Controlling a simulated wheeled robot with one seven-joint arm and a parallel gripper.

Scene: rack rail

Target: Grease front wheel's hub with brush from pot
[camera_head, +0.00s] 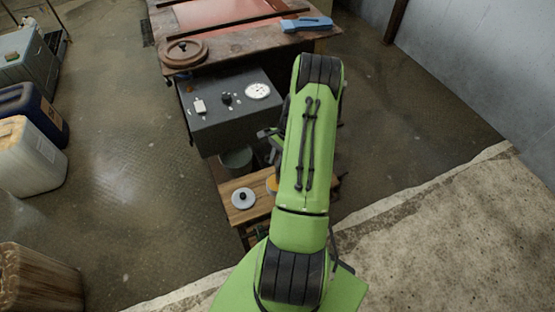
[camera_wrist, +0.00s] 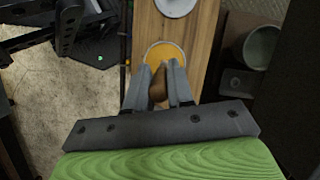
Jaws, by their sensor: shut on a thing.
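In the wrist view my gripper (camera_wrist: 159,72) is shut on the brown handle of the brush (camera_wrist: 158,88). The fingers point toward the pot (camera_wrist: 164,55), a round one with yellow-orange grease. Its near side is hidden by the fingers, and the brush's far end is hidden, so I cannot tell whether it touches the grease. In the head view only an orange edge of the pot (camera_head: 271,184) shows beside my green arm, which hides most of my gripper. I cannot make out the front wheel or its hub.
A wooden board (camera_head: 240,214) carries the pot and a grey round lid (camera_head: 243,197). A dark box with a dial (camera_head: 232,107) stands behind, with a grey-green tub (camera_head: 236,157) below it. A brown disc (camera_head: 185,52) lies on the bench. Jugs (camera_head: 25,155) stand left.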

